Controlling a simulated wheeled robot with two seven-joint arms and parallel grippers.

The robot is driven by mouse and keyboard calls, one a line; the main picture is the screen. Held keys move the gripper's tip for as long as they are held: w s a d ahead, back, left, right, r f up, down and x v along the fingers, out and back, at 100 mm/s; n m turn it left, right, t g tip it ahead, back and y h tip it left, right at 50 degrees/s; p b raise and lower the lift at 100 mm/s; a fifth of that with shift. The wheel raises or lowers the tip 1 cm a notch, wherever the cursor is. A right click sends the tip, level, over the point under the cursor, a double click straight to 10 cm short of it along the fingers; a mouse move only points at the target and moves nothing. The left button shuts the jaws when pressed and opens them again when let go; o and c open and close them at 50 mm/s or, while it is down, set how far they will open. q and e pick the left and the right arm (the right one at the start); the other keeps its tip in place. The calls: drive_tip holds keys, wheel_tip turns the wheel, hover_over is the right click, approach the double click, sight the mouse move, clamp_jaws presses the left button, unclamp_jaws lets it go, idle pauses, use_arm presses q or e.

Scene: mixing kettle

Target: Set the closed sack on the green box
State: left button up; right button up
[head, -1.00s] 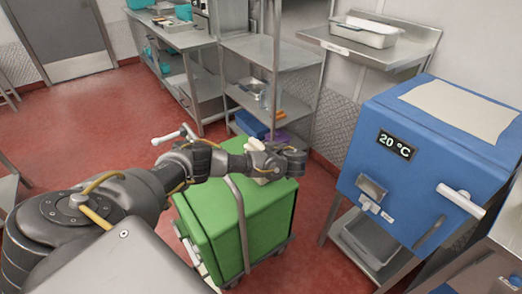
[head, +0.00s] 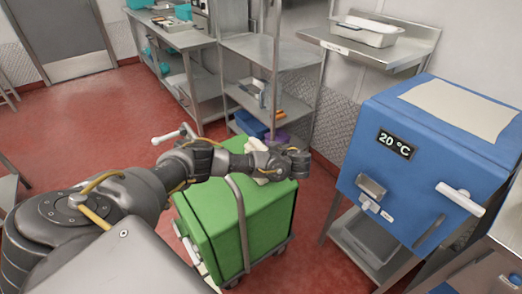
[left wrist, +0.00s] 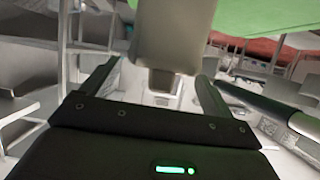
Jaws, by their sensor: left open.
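The green box (head: 235,220) stands on the floor in the middle of the head view, on a wheeled frame with a grey handle. A pale piece, probably the closed sack (head: 262,179), shows at the far part of its top, mostly hidden under my left wrist. In the left wrist view a pale, blurred body with a narrow end (left wrist: 172,35), likely the sack, lies in line with the space between my fingers, beside the green top (left wrist: 265,15). My left gripper (head: 299,162) is over the box's far right part, open. Contact with the sack cannot be told.
A blue machine (head: 430,150) reading 20 °C stands at the right. A metal shelf rack (head: 265,50) stands behind the box, with a blue crate (head: 250,123) low down. A wall shelf holds a metal tray (head: 365,32). Red floor is free at the left.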

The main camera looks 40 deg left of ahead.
use_arm(q)
drive_tip(key=p+v, duration=0.8)
drive_tip(key=v, duration=0.2)
